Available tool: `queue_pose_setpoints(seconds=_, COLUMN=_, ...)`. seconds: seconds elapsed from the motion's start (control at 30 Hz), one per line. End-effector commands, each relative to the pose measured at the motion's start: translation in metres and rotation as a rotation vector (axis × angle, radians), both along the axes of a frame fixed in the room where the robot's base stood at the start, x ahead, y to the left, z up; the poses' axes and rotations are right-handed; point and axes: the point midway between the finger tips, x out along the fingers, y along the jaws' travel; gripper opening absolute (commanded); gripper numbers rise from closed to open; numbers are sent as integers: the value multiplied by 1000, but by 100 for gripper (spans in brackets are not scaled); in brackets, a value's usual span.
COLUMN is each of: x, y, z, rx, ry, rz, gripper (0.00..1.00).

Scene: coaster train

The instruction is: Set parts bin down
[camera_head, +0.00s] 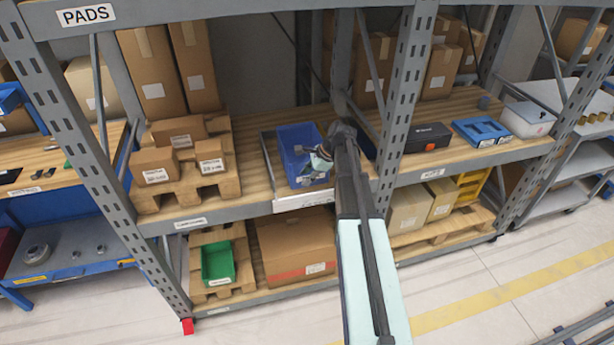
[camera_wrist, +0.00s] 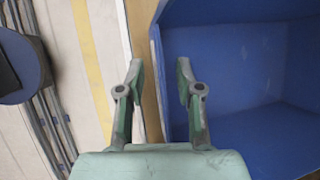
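The blue parts bin (camera_head: 291,138) stands upright on the middle rack shelf, within a thin grey-white frame or tray (camera_head: 306,199). In the wrist view the open blue bin (camera_wrist: 232,65) fills the right side, and I see into its empty-looking inside. My gripper (camera_head: 318,165) is at the bin's front right part. In the wrist view my gripper (camera_wrist: 160,68) has its fingers apart, one on each side of the bin's near wall edge, with gaps visible. Whether a finger touches the wall is unclear. My arm hides part of the bin's right side.
Cardboard boxes on a wooden pallet (camera_head: 188,190) stand left of the bin. A rack upright (camera_head: 400,95) and a black case (camera_head: 427,137) are to the right. A green bin (camera_head: 217,262) and a large carton (camera_head: 295,245) sit on the shelf below.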

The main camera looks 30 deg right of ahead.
Motion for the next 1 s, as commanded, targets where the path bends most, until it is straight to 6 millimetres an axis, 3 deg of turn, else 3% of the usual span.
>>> queue_pose_setpoints(seconds=0.37, x=-2, y=-3, z=7, rx=0, ry=-2, rz=-1, gripper=35)
queue_pose_setpoints(seconds=1.0, x=-30, y=-43, z=93, rx=0, ry=-2, rz=-1, gripper=35)
